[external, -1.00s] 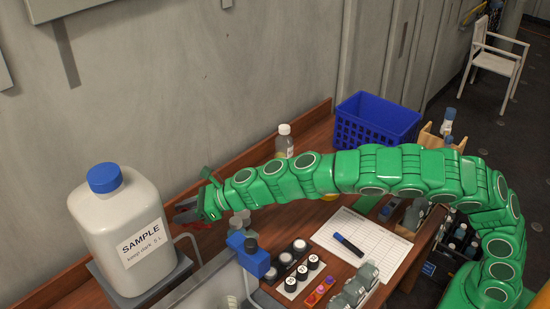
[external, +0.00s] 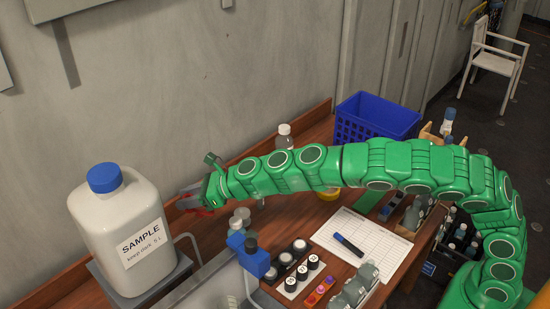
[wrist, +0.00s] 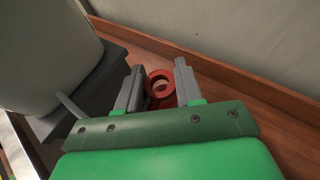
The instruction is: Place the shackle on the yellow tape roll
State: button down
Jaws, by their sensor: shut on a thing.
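The red shackle (wrist: 160,83) sits between the two grey fingers of my gripper (wrist: 157,88) in the wrist view, its round loop showing. My gripper (external: 186,198) is shut on it. In the external view, the shackle (external: 188,204) shows as a small red patch at the fingers, just right of the big sample bottle. The yellow tape roll (external: 328,194) lies on the table to the right, below the middle of my green arm, which hides part of it. It does not show in the wrist view.
The white sample bottle (external: 120,235) stands on a grey stand close to my gripper. A clear bottle (external: 284,138) and a blue basket (external: 374,122) stand behind my arm. The wall is close behind.

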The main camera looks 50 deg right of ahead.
jog(key=s+d+f+m+t+h, duration=0.1)
jog(key=d+f+m+h, duration=0.25)
jog(key=d, duration=0.65)
jog(key=s+d+f+m+h, duration=0.1)
jog(key=d+f+m+h, duration=0.3)
jog(key=d, duration=0.5)
jog(key=s+d+f+m+t+h, duration=0.1)
jog(key=d+f+m+h, duration=0.3)
jog(key=d, duration=0.6)
jog(key=s+d+m+g+h, duration=0.45)
jog(key=s+d, duration=0.55)
jog(key=d, duration=0.3)
jog(key=s+d+m+g+h, duration=0.35)
jog(key=s+d+m, duration=0.25)
jog(key=s+d, duration=0.6)
jog(key=shift+h, duration=0.45)
jog(key=shift+w+d+f, duration=0.65)
jog(key=shift+w+f, duration=0.75)
jog(key=shift+w, duration=1.05)
jog(key=shift+w+d+f, duration=0.6)
jog(key=shift+w+f, duration=0.8)
jog(key=shift+w, duration=1.1)
jog(key=shift+w+d+f, duration=0.65)
jog(key=shift+w+f, duration=0.75)
jog(key=shift+w, duration=1.05)
jog(key=shift+w+f, duration=0.3)
jog(key=shift+f, duration=1.6)
jog(key=shift+f, duration=0.15)
